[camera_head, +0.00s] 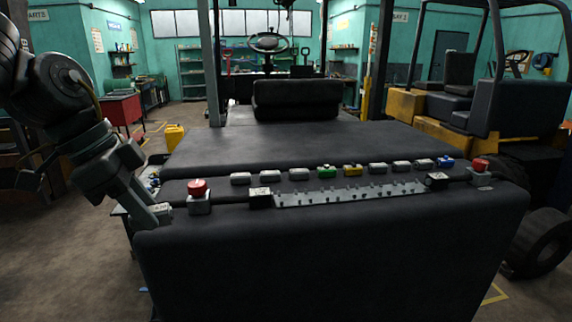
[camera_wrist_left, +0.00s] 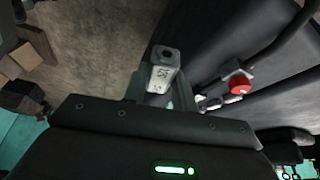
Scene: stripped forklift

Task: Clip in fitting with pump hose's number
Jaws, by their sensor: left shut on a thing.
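My left gripper (camera_head: 156,211) is at the left edge of the forklift's dark rear body, beside the left red-topped block (camera_head: 198,197). It is shut on a pale grey fitting (camera_head: 164,209). In the left wrist view the fitting (camera_wrist_left: 162,74) sits between the fingers, its open round end facing away; the number on it is too small to read surely. A metal clip rail (camera_head: 350,193) with several upright clips lies on the body. Behind it is a row of fittings: several pale ones (camera_head: 299,174), a green one (camera_head: 327,171), a yellow one (camera_head: 352,169) and a blue one (camera_head: 445,162). My right gripper is out of view.
A dark block with a white label stands at each rail end, left (camera_head: 260,198) and right (camera_head: 437,179). Another red-topped block (camera_head: 480,171) is at the far right. The seat (camera_head: 297,98) stands behind. The body's front top is clear.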

